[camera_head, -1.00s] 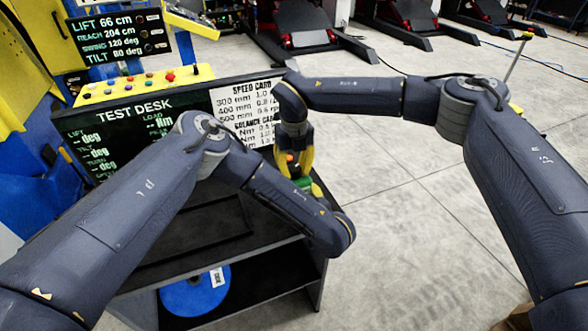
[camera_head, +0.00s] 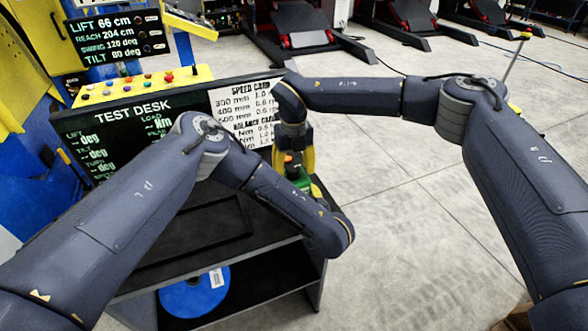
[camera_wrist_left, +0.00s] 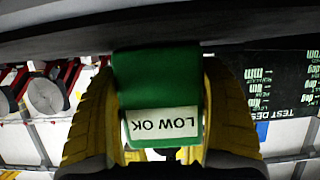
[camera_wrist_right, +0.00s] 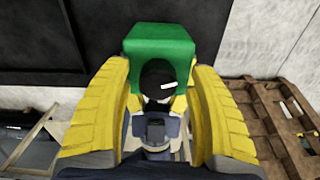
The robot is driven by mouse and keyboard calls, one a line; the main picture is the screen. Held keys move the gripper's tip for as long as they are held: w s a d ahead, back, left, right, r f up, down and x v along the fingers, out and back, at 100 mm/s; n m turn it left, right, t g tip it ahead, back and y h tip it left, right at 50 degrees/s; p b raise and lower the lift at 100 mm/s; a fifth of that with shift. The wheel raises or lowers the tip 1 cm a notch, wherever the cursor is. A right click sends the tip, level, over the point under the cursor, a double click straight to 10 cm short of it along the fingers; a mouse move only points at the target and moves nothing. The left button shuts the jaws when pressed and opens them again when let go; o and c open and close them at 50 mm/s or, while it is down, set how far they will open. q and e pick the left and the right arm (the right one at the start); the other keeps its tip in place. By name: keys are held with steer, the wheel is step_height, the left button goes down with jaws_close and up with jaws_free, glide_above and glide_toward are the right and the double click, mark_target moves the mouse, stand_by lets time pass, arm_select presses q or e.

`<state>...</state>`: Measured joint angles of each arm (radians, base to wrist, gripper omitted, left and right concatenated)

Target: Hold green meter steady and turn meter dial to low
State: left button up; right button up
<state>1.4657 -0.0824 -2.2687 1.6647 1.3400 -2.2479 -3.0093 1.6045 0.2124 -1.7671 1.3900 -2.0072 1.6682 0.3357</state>
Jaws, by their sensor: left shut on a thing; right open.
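The green meter (camera_wrist_left: 155,75) is between the yellow fingers of my left gripper (camera_wrist_left: 160,70), which is shut on it. Its white label, reading LOW OK (camera_wrist_left: 163,122), appears upside down in the left wrist view. In the right wrist view, the green meter (camera_wrist_right: 160,42) carries a round black dial (camera_wrist_right: 158,77) with a short white mark. My right gripper (camera_wrist_right: 161,72) is open, with one finger either side of the dial and gaps showing. In the head view, part of the green meter (camera_head: 301,180) shows below my right gripper (camera_head: 294,160); my left gripper is hidden there.
The test desk (camera_head: 145,130) stands left of the meter, with a yellow button panel (camera_head: 140,85) above its screen and a shelf holding a blue disc (camera_head: 190,295). A wooden pallet (camera_wrist_right: 275,120) lies on the floor. Open floor (camera_head: 400,210) extends to the right.

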mark_target(294, 167)
arm_select(q)
steer(key=shift+s+f, duration=0.1)
steer(key=shift+f, duration=0.05)
arm_select(e)
step_height(294, 167, up, 12)
stand_by(0.5)
arm_select(q)
steer(key=o, duration=1.6)
